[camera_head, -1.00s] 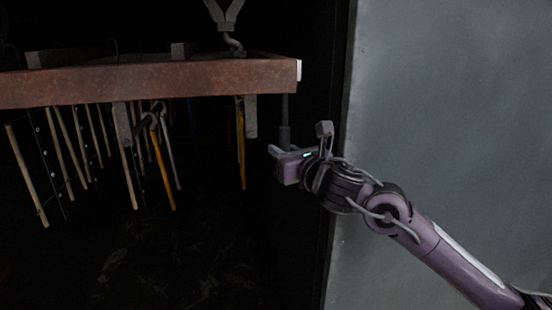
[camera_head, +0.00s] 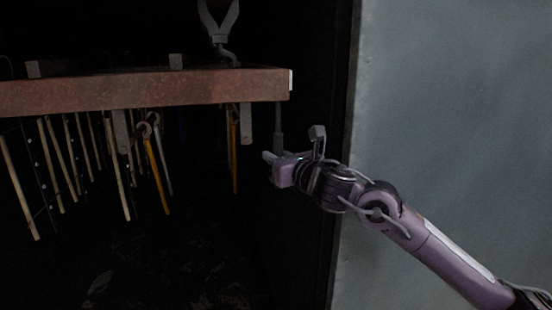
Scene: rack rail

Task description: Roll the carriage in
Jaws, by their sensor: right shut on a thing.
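The carriage (camera_head: 150,92) is a long rusty brown beam with a pale end cap. It hangs from a grey forked hanger (camera_head: 219,25) near its right end. A thin dark handle (camera_head: 279,120) drops from under that end. My right gripper (camera_head: 272,158) is shut on the lower part of this handle; its fingers partly hide the grip. My left gripper is not in view.
Several pale rods (camera_head: 60,165) and yellow-handled tools (camera_head: 157,175) hang under the beam, some tilted. A dark opening surrounds the beam. A grey panel (camera_head: 450,120) fills the right side, with its edge close to my right arm. The floor below is dark.

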